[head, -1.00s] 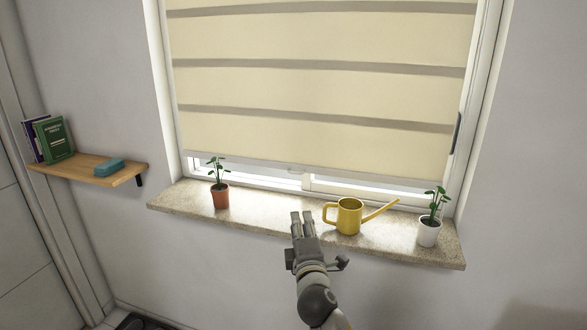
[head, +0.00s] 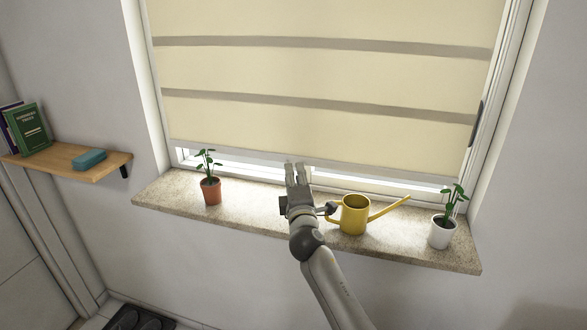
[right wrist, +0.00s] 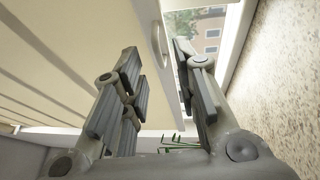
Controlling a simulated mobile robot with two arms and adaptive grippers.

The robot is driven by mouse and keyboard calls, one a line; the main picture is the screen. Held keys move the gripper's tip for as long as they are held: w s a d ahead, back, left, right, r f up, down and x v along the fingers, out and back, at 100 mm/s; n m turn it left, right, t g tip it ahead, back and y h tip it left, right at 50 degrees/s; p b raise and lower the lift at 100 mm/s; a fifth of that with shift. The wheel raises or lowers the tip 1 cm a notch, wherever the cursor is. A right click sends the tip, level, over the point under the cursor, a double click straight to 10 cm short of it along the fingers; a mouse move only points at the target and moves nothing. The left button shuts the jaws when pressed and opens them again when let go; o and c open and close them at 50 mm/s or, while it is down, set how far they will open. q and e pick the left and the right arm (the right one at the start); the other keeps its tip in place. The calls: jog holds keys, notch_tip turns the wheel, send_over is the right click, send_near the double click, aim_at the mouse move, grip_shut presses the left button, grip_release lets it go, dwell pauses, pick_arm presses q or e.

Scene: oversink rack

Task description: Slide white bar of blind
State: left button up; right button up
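The cream striped blind (head: 330,75) hangs over most of the window, and its pale bottom bar (head: 235,149) stops a little above the sill. My right gripper (head: 295,167) is at the bar's lower edge near the middle, above the sill. In the right wrist view, my right gripper (right wrist: 160,80) is open, with a gap between its fingers. The blind's edge and a small pale tab (right wrist: 159,44) show between the fingertips; I cannot tell if they touch. My left gripper is not in view.
The stone sill (head: 260,216) holds a terracotta-potted plant (head: 210,191), a yellow watering can (head: 354,214) close to the right of my gripper, and a white-potted plant (head: 443,231). A wooden shelf (head: 60,157) with books is on the left wall.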

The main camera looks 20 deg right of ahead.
jog(key=x, duration=0.3)
jog(key=shift+w, duration=0.15)
jog(key=c, duration=0.5)
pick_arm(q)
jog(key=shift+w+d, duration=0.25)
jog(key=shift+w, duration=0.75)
pick_arm(e)
grip_shut()
jog(key=shift+r, duration=0.1)
